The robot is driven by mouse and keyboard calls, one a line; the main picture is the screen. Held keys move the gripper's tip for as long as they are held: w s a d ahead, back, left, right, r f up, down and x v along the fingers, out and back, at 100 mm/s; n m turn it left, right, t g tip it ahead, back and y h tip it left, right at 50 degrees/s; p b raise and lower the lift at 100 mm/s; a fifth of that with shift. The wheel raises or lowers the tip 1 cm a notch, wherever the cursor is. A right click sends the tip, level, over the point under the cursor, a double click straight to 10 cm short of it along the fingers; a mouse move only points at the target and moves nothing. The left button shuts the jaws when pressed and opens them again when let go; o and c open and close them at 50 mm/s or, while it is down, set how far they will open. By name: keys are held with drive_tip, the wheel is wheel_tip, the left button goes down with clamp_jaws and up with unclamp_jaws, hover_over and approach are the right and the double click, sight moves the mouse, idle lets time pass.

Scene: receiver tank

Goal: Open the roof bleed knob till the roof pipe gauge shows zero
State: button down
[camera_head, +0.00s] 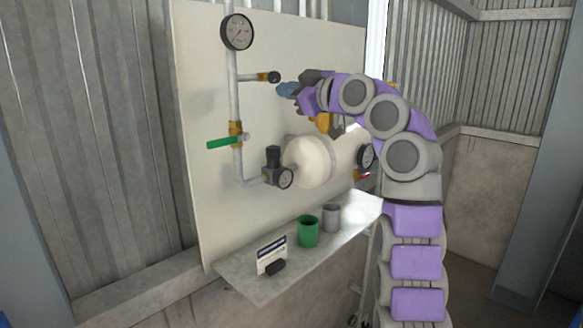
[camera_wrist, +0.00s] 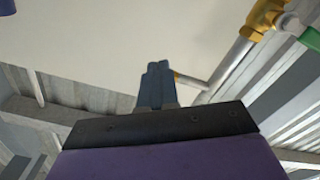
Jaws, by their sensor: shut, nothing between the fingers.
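The upper round gauge (camera_head: 238,32) sits near the top of the vertical pipe on the pale panel; its needle is too small to read. Below it, a short side branch ends in brass and a small black knob (camera_head: 274,77). My gripper (camera_head: 282,89) is shut and empty, its blue fingertips just right of and slightly below the knob; I cannot tell if they touch. In the wrist view the shut fingers (camera_wrist: 155,75) point toward the branch pipe (camera_wrist: 192,82), its brass end beside the fingertips and the knob hidden behind them.
A green lever (camera_head: 224,142) is on the pipe below, also in the wrist view (camera_wrist: 310,38). Lower are a regulator gauge (camera_head: 285,178), a white round tank (camera_head: 309,162) and another gauge (camera_head: 366,157). A shelf (camera_head: 250,289) holds a green cup (camera_head: 308,232), a grey cup (camera_head: 331,217) and a sign (camera_head: 271,254).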

drive_tip(key=shift+w+r, duration=0.25)
drive_tip(key=shift+r, duration=0.05)
idle(0.4)
drive_tip(key=shift+w+d+f, duration=0.1)
drive_tip(key=shift+d+f, duration=0.05)
drive_tip(key=shift+d, duration=0.05)
drive_tip(key=shift+d+f, duration=0.15)
drive_tip(key=shift+d, duration=0.05)
drive_tip(key=b+v, duration=0.2)
drive_tip(key=v, duration=0.4)
drive_tip(key=shift+w+b, duration=0.1)
drive_tip(key=shift+b, duration=0.2)
drive_tip(key=c, duration=1.8)
unclamp_jaws()
